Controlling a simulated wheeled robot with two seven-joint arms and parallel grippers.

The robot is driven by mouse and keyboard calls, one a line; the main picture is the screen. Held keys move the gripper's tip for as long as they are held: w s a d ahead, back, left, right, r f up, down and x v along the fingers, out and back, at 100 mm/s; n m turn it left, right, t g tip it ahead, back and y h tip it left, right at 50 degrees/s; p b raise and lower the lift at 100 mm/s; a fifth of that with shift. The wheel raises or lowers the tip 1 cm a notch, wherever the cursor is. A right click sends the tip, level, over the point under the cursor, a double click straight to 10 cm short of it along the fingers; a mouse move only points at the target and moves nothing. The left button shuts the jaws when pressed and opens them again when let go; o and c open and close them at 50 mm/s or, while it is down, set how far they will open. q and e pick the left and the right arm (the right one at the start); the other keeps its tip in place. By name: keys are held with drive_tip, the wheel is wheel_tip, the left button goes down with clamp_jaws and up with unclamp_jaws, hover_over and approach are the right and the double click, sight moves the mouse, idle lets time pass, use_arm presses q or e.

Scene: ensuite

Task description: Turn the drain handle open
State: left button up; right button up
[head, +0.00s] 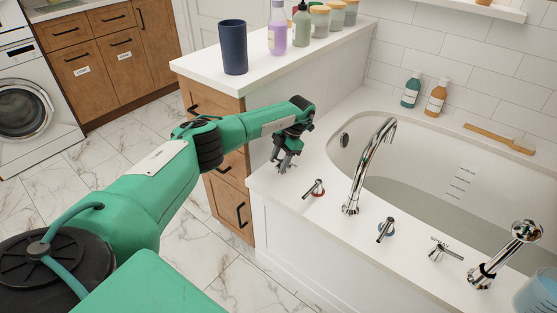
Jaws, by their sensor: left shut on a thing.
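My left gripper (286,162) reaches down over the left front corner of the white bathtub deck. It is shut on a small metal handle (281,168), which I take to be the drain handle; the fingers hide much of it, so its angle is hard to tell. The bathtub (440,190) lies to the right, with some water in it. A round metal fitting (345,140) sits on its inner left wall. My right gripper is not in view.
Right of the gripper stand a red-ringed lever (314,188), a tall chrome spout (367,165), a blue-ringed lever (385,230), another metal lever (444,251) and a hand shower (505,255). A counter (270,68) with a dark blue cup (233,47) and bottles stands behind my arm.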

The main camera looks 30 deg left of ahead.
use_arm(q)
drive_tip(key=shift+w+d+f, duration=0.1)
drive_tip(key=shift+w+d, duration=0.05)
drive_tip(key=shift+d, duration=0.45)
drive_tip(key=o, duration=0.9)
drive_tip(key=shift+o, duration=1.4)
drive_tip(key=shift+w+d+f, duration=0.1)
drive_tip(key=shift+w+d, duration=0.15)
drive_tip(key=shift+w, duration=0.05)
drive_tip(key=shift+a+r, duration=0.25)
drive_tip(key=v, duration=1.3)
drive_tip(key=shift+d+p, duration=0.25)
drive_tip(key=shift+p, duration=0.2)
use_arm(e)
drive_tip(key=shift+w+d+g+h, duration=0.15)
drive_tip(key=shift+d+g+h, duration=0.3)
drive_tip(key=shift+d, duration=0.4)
use_arm(q)
drive_tip(key=shift+w+r, duration=0.1)
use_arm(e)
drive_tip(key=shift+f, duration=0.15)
